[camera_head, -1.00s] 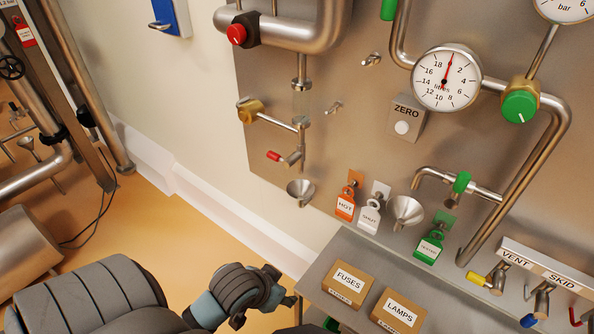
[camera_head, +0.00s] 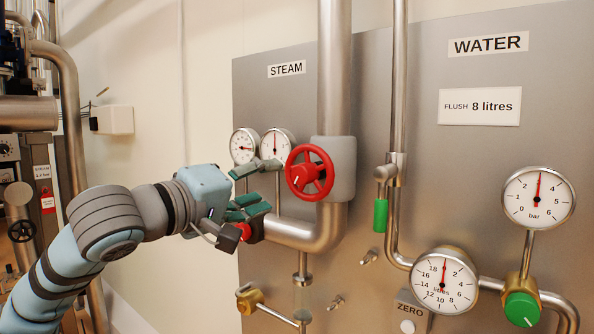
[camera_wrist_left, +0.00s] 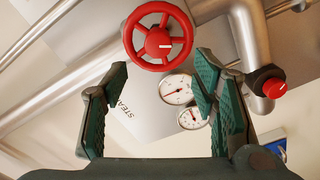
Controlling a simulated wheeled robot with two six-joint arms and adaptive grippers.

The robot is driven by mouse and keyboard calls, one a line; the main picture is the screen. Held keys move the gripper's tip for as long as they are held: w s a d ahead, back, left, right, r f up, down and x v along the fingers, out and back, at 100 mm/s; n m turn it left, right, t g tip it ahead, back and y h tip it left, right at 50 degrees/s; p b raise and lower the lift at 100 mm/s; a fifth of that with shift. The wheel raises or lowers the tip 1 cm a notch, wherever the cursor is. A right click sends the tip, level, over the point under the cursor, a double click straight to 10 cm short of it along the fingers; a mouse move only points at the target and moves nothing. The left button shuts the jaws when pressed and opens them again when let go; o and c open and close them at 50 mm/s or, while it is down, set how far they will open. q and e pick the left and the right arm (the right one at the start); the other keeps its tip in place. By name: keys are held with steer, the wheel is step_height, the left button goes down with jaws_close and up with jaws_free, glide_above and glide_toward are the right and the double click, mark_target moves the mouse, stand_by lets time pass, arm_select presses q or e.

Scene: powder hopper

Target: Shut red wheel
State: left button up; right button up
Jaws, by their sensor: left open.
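The red wheel (camera_head: 303,176) is a spoked handwheel with a white mark on its hub, mounted on a grey valve body on the steam pipe. It also shows in the left wrist view (camera_wrist_left: 158,43), at the top centre, beyond my fingertips. My left gripper (camera_head: 261,187) has green-padded fingers and is just left of the wheel in the head view, pointing towards it. In the left wrist view the fingers (camera_wrist_left: 160,78) are spread wide with nothing between them. They look apart from the rim. My right gripper is out of view.
A small red knob (camera_head: 243,232) sits on the pipe just below my left gripper. Two steam gauges (camera_head: 275,146) stand behind the fingers. The steam pipe (camera_head: 334,60) rises above the wheel. A green-handled valve (camera_head: 380,214) and the water gauges (camera_head: 443,280) are to the right.

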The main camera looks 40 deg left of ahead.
mark_target(299, 176)
arm_select(q)
steer(key=w+p, duration=0.1)
steer(key=w, duration=0.2)
steer(key=w+p, duration=0.2)
steer(key=w, duration=0.1)
steer(key=w+p, duration=0.1)
steer(key=w, duration=0.2)
steer(key=shift+r+p, duration=0.3)
steer(key=shift+r, duration=0.05)
steer(key=shift+w+f, duration=0.25)
steer(key=shift+w, duration=0.2)
steer(key=c, duration=1.2)
steer(key=shift+o, duration=0.2)
